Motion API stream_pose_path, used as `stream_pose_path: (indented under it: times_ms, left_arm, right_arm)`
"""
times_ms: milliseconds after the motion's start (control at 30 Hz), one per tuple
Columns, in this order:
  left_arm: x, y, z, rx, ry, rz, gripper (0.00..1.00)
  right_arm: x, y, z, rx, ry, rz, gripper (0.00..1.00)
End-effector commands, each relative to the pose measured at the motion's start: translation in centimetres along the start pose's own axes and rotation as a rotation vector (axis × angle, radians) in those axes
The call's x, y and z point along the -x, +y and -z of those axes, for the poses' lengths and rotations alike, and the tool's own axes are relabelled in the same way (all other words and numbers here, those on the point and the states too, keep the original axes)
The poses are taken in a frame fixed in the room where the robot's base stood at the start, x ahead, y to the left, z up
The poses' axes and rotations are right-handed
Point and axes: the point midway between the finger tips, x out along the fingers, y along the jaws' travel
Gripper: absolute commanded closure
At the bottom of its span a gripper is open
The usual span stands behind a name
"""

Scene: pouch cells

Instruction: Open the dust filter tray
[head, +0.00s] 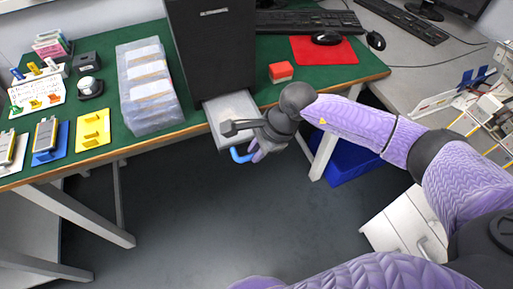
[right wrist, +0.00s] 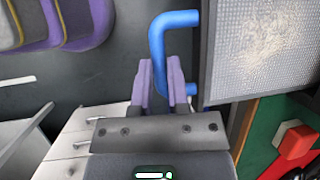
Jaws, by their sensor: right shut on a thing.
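The dust filter tray (head: 228,108) sticks out from the bottom front of the black computer tower (head: 212,50), over the edge of the green-topped table. In the right wrist view its dusty grey mesh (right wrist: 262,45) fills the upper right. A blue bent handle (head: 239,156) is on its front; it also shows in the right wrist view (right wrist: 157,45). My right gripper (head: 257,154) is at the handle, its purple fingers (right wrist: 162,85) shut on it. The fingers hide part of the handle. My left gripper is not in view.
A stack of clear plastic cases (head: 148,88) stands left of the tower. A red block (head: 281,71) lies on the table right of the tray. A blue bin (head: 352,170) and white drawers (head: 405,225) stand below at the right. The floor in front is clear.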

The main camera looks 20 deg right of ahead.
Motion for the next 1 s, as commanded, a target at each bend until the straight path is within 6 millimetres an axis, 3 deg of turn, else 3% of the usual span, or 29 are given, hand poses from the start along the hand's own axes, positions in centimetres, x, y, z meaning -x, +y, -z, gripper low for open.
stream_pose_path:
  times_ms: [333, 367, 500, 800, 867, 1000]
  left_arm:
    - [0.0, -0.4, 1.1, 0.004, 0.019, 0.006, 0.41]
    - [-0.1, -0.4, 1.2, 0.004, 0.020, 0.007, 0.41]
    - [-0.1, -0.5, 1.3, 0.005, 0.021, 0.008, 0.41]
    - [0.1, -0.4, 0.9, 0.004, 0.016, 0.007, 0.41]
    - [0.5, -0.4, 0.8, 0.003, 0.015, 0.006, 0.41]
    - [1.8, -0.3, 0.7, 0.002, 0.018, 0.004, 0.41]
  right_arm:
    - [0.1, -0.1, 0.0, 0.000, 0.000, 0.002, 1.00]
    - [0.1, -0.1, 0.0, 0.000, 0.000, 0.002, 0.74]
    - [0.1, -0.1, 0.0, 0.000, 0.000, 0.002, 0.45]
    - [0.4, -0.1, 0.0, 0.000, 0.000, 0.002, 0.45]
    - [1.4, -0.1, -0.1, 0.001, 0.000, 0.003, 0.45]
    - [5.2, -0.2, -0.1, 0.001, 0.003, 0.006, 0.45]
